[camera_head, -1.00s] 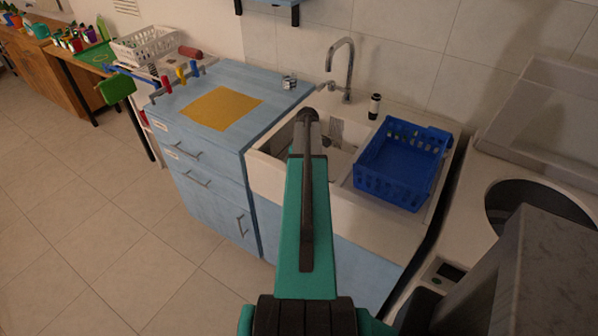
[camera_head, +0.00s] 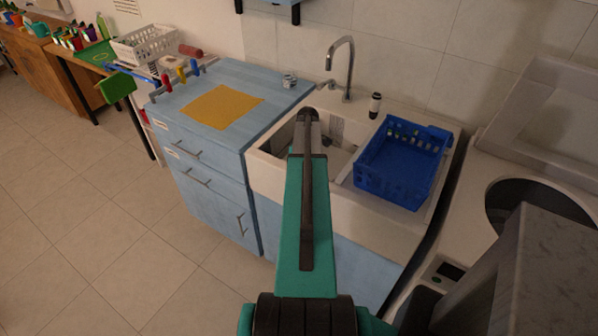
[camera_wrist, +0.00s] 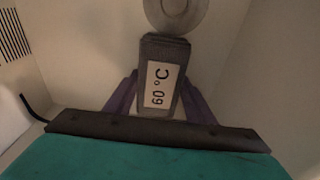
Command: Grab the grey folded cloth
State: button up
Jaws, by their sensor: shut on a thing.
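The grey folded cloth (camera_wrist: 164,50) shows in the wrist view as a dark grey, narrow block with a white label reading "60 °C". It stands between the two purple fingers of my gripper (camera_wrist: 162,82), which are shut on it, one finger at each side.
A round metal drain (camera_wrist: 176,10) lies just beyond the cloth. Pale sink walls surround my gripper. A blue basket (camera_head: 388,188) sits over the sink's right side, with the faucet (camera_head: 349,68) behind. A blue cabinet (camera_head: 222,190) with a yellow mat (camera_head: 222,106) adjoins on the left.

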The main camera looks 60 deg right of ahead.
jog(key=shift+r, duration=0.1)
jog(key=shift+r+b, duration=1.35)
jog(key=shift+r, duration=3.55)
